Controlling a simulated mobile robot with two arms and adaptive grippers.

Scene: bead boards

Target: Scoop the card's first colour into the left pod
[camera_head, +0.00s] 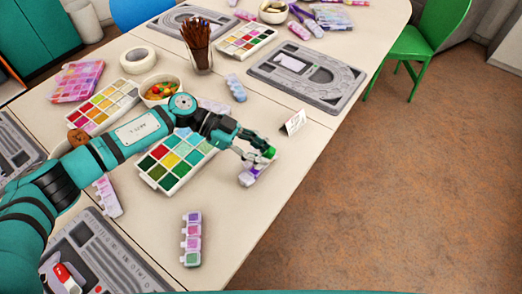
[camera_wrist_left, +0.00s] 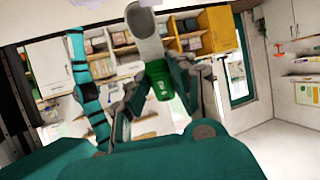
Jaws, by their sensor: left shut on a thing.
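My left gripper (camera_head: 255,147) is shut on a scoop with a green grip (camera_head: 269,152). In the left wrist view, the scoop's green part (camera_wrist_left: 160,80) is between the fingers and its pale rounded end (camera_wrist_left: 147,28) sticks out beyond. A white and purple pod strip (camera_head: 257,173) lies right beneath the gripper; I cannot tell if the scoop touches it. A small card (camera_head: 294,122) stands to the gripper's right, its print too small to read. A bead tray (camera_head: 170,187) with red, yellow and green cells lies left of the gripper, partly behind my arm. My right gripper is not seen.
Other pod strips (camera_head: 192,238) and (camera_head: 107,196) lie nearby. The table's right edge is near the card.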

